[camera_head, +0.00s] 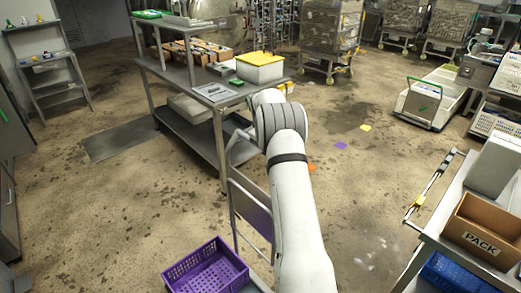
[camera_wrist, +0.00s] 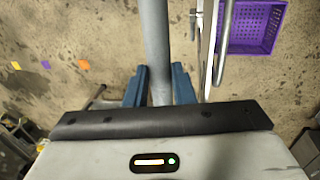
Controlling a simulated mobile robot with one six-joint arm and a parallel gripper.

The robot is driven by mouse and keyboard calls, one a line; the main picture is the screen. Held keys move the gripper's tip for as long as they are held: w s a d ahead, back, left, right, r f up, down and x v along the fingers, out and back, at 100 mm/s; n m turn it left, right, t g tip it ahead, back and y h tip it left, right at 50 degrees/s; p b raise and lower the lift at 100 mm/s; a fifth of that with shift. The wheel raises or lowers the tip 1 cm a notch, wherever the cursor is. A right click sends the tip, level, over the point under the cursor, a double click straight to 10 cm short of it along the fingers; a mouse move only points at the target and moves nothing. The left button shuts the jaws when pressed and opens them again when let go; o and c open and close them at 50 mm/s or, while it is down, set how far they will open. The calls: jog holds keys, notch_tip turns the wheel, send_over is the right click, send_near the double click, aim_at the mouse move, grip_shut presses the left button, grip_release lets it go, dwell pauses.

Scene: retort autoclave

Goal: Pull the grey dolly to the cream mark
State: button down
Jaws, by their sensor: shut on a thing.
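The grey dolly (camera_head: 252,208) stands at lower centre in the head view, partly hidden by my arm. Its upright frame and panel show left of the arm. A purple crate (camera_head: 207,272) sits low beside the panel, apparently on the dolly's deck. In the wrist view a grey handle bar (camera_wrist: 155,35) runs down between the blue fingers of my gripper (camera_wrist: 160,85), which is shut on it. My gripper is hidden behind the arm in the head view. Yellow (camera_head: 365,127), purple (camera_head: 341,145) and orange (camera_head: 311,167) floor marks are visible. I cannot make out a cream mark.
A steel table (camera_head: 190,85) with a yellow-lidded box stands close behind the dolly. A cart with a PACK box (camera_head: 483,232) is at lower right. A low white trolley (camera_head: 428,105) stands at right. The floor between the dolly and right cart is clear.

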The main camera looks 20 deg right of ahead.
jog(key=shift+w+d, duration=0.1)
jog(key=shift+d, duration=0.05)
jog(key=c, duration=1.2)
grip_release()
jog(key=shift+c, duration=0.2)
notch_tip(320, 180, up, 8)
jog(key=a+b, duration=0.1)
jog(key=b, duration=0.1)
jog(key=shift+s+a+f, duration=0.15)
jog(key=shift+s+a, duration=0.1)
